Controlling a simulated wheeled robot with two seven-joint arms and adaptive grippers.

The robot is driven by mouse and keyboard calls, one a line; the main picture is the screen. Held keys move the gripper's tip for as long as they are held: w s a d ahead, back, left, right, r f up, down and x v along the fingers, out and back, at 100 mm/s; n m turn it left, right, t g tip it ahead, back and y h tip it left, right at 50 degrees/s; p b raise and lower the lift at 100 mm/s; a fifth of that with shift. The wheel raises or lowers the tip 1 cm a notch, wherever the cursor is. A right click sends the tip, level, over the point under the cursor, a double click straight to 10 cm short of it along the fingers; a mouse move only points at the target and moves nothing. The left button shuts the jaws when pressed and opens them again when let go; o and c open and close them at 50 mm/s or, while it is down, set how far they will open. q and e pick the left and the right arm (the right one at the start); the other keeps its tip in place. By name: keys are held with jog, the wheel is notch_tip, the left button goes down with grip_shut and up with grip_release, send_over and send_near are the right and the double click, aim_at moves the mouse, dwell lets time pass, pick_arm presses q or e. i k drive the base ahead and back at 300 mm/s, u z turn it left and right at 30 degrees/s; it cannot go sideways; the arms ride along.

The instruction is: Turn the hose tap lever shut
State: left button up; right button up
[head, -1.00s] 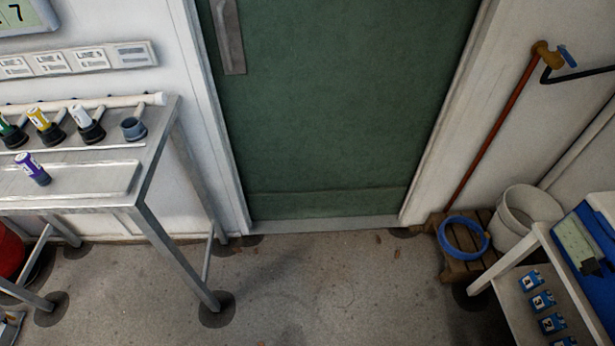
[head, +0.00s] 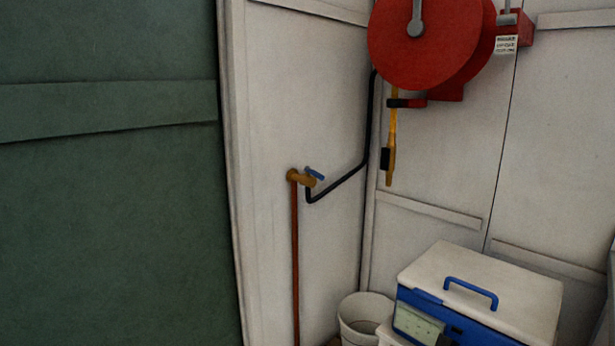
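The hose tap is a brass fitting (head: 302,179) on the white wall panel, right of the green door. A copper-red pipe (head: 295,260) runs down from the tap. A black hose (head: 340,182) leaves its outlet and rises to the right. Neither of my grippers shows in the head view.
A red hose reel (head: 425,40) hangs on the right wall, with a yellow nozzle (head: 391,145) below it. A white and blue cool box (head: 480,290) stands lower right beside a white bucket (head: 362,318). The green door (head: 110,200) fills the left.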

aim_at(309, 169)
jog(key=u, duration=0.35)
jog(key=i, duration=1.95)
jog(key=z, duration=0.1)
